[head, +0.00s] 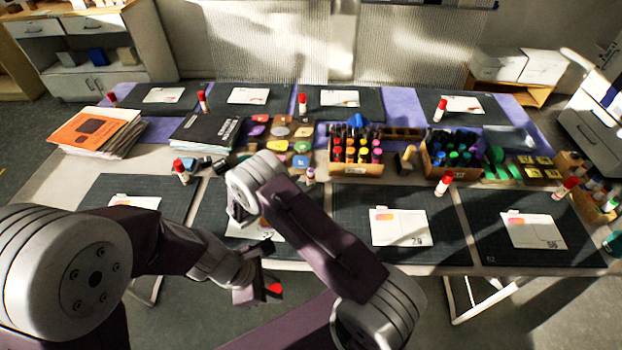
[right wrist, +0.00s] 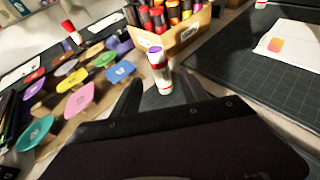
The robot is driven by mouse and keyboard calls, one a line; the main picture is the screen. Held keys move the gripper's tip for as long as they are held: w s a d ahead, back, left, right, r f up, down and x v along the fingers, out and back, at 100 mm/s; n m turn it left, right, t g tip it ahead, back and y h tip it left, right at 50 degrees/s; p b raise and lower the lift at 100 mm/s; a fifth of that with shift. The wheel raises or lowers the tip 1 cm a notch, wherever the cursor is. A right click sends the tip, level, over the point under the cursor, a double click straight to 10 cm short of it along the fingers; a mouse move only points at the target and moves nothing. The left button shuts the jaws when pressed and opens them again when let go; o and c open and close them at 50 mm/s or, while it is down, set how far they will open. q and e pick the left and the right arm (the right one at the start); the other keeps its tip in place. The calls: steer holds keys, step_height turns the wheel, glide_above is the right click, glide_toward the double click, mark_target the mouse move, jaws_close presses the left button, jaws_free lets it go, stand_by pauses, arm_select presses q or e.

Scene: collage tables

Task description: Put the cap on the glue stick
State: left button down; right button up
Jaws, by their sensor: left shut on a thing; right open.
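An uncapped glue stick (head: 310,176), white with a purple top, stands upright near the back edge of the front mats. It also shows in the right wrist view (right wrist: 158,70). My right gripper (right wrist: 160,92) is open, with the glue stick ahead of it, between the directions of its two fingers; I cannot tell whether they touch it. In the head view my right arm hides most of that gripper. My left gripper (head: 262,287) is shut on a red cap (head: 273,288), low in front of the table's near edge, below the right arm.
Behind the glue stick stand a cardboard box of markers (head: 355,168) and several coloured palette pieces (head: 277,145). Several red-capped glue sticks (head: 444,184) stand around the table. White cards (head: 400,226) lie on the dark mats. Books (head: 98,132) are stacked at left.

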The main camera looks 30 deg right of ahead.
mark_target(308, 181)
steer(key=x, duration=0.5)
steer(key=shift+d+f+p, duration=0.1)
steer(key=shift+d+p, duration=0.05)
steer(key=shift+p, duration=0.15)
steer(key=shift+s, duration=0.1)
jaws_close()
